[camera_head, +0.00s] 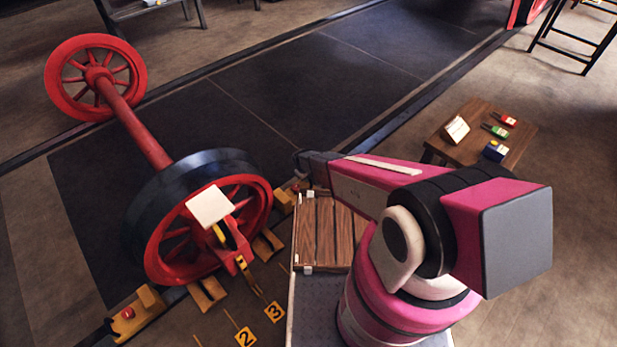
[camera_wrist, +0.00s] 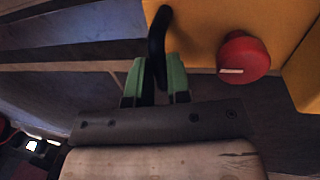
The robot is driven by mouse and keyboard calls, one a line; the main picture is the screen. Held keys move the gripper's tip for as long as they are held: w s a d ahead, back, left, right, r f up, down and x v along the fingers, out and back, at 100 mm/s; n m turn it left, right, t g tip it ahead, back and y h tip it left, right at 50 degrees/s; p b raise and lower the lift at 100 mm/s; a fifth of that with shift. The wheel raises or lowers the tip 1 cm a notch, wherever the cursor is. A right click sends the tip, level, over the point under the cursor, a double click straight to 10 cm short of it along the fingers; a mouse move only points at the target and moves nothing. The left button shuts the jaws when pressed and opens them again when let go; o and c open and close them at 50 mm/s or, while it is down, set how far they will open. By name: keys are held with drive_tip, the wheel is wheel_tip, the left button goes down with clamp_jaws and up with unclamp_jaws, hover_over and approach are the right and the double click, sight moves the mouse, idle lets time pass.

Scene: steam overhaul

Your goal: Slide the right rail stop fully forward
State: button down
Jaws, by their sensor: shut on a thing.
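The right rail stop (camera_head: 283,203) is a yellow block with a red knob, beside the near wheel in the head view. It also fills the top right of the wrist view (camera_wrist: 205,22), with its red knob (camera_wrist: 243,56) right of my gripper. My gripper (camera_wrist: 158,80) has green fingertips shut on the black handle (camera_wrist: 158,32) at the stop's side. In the head view my arm hides the fingers and part of the stop.
A red-spoked wheelset (camera_head: 137,125) lies across the dark floor. The left rail stop (camera_head: 135,313) is at lower left. Yellow chocks (camera_head: 207,293) and number plates (camera_head: 274,312) lie near the wheel. A wooden platform (camera_head: 333,230) is below my arm; a small table (camera_head: 462,143) stands right.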

drive_tip(key=shift+s+a, duration=0.15)
drive_tip(key=shift+s, duration=0.1)
drive_tip(key=c, duration=1.1)
unclamp_jaws()
drive_tip(key=shift+r, duration=0.2)
wheel_tip(320, 180, up, 10)
drive_tip(key=s+a, duration=0.1)
drive_tip(key=shift+s+a+r, duration=0.15)
drive_tip(key=shift+s+a, duration=0.1)
drive_tip(key=shift+a, duration=0.05)
drive_tip(key=s+d+r+m, duration=0.3)
drive_tip(key=d+r, duration=0.5)
drive_tip(key=r, duration=0.3)
drive_tip(key=s+d+r+m+g+y, duration=0.1)
drive_tip(key=s+d+r+m, duration=0.2)
drive_tip(key=r, duration=0.9)
drive_tip(key=s+d+r+m, duration=0.3)
drive_tip(key=s+d+r, duration=0.4)
drive_tip(key=d+r, duration=0.4)
drive_tip(key=shift+s+d+r+g+y, duration=0.2)
drive_tip(key=shift+s+d+g+y, duration=0.15)
drive_tip(key=shift+d, duration=0.85)
